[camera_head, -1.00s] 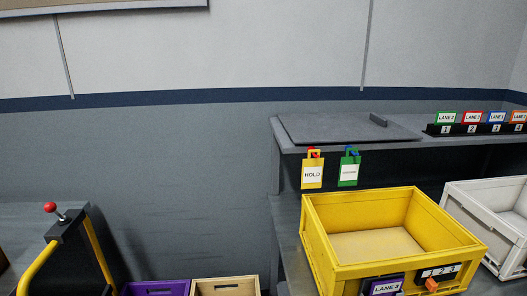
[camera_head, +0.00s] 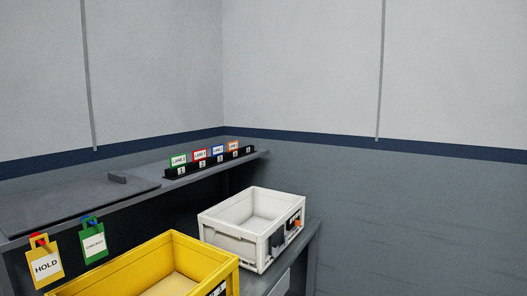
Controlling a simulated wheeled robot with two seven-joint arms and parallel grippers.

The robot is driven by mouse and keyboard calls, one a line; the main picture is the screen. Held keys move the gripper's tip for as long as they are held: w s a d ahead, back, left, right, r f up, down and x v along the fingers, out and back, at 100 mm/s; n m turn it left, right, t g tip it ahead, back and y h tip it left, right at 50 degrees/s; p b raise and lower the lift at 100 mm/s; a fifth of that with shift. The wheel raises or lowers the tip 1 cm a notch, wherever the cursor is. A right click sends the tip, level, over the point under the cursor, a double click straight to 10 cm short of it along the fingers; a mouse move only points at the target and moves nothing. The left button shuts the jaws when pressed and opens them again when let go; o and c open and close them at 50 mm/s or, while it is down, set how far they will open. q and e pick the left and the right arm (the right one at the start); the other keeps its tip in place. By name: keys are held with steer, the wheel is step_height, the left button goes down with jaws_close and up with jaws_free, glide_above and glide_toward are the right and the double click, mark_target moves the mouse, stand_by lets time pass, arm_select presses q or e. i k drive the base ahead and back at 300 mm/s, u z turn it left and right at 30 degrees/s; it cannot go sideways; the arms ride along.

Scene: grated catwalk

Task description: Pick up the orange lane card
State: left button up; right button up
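The orange lane card (camera_head: 233,146) stands at the right end of a row of lane cards in a black numbered holder (camera_head: 213,161) on the raised shelf. Green (camera_head: 178,160), red (camera_head: 200,155) and blue (camera_head: 218,150) cards stand to its left in the same row. The orange card is small here and its print is too small to read surely. Neither of my grippers shows in this view.
A yellow crate (camera_head: 75,292) and a white crate (camera_head: 207,229) sit on the lower bench below the shelf. A yellow HOLD tag (camera_head: 46,280) and a green tag (camera_head: 94,251) hang from the shelf edge. The floor area at the right looks clear.

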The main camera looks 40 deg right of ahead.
mark_target(233, 146)
steer(key=z, duration=1.3)
